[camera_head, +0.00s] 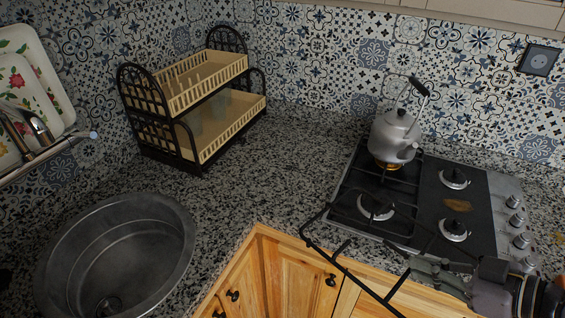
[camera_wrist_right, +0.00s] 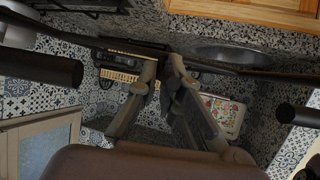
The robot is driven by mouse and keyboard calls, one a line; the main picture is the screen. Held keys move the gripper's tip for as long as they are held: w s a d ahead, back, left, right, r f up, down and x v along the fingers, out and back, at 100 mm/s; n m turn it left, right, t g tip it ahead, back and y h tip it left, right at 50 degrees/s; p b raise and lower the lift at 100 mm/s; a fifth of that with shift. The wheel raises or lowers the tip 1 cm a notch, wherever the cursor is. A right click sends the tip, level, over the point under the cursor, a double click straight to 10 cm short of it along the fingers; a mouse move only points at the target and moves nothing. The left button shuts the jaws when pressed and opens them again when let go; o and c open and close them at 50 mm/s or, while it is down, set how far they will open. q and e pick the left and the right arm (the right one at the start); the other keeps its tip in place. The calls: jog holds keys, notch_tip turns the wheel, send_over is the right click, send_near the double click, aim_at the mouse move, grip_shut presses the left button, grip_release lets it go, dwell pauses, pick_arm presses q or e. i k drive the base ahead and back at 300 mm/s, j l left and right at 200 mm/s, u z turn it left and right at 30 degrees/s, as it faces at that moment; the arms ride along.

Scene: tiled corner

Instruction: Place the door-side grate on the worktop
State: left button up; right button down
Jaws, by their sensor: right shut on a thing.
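The door-side grate (camera_head: 352,277), a black wire frame, is tilted in the air by the hob's front edge, over the cabinet fronts. My right gripper (camera_head: 414,266) is shut on it at its right side. In the right wrist view the fingers (camera_wrist_right: 163,62) meet at a dark bar of the grate (camera_wrist_right: 252,73). The worktop (camera_head: 262,185) is speckled grey stone, with a bare stretch between sink and hob. The hob (camera_head: 430,210) has uncovered burners on its right part. My left gripper is not in view.
A kettle (camera_head: 394,135) stands on the other grate (camera_head: 350,205), at the hob's left. A dark two-tier dish rack (camera_head: 190,100) stands at the back left. A round sink (camera_head: 115,250) and its tap (camera_head: 40,150) are at the left. Knobs (camera_head: 517,220) line the hob's right edge.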

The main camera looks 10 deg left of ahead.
aim_at(304, 165)
jog(key=l+u, duration=0.1)
jog(key=u, duration=1.35)
jog(key=l+u, duration=0.3)
jog(key=l, duration=0.85)
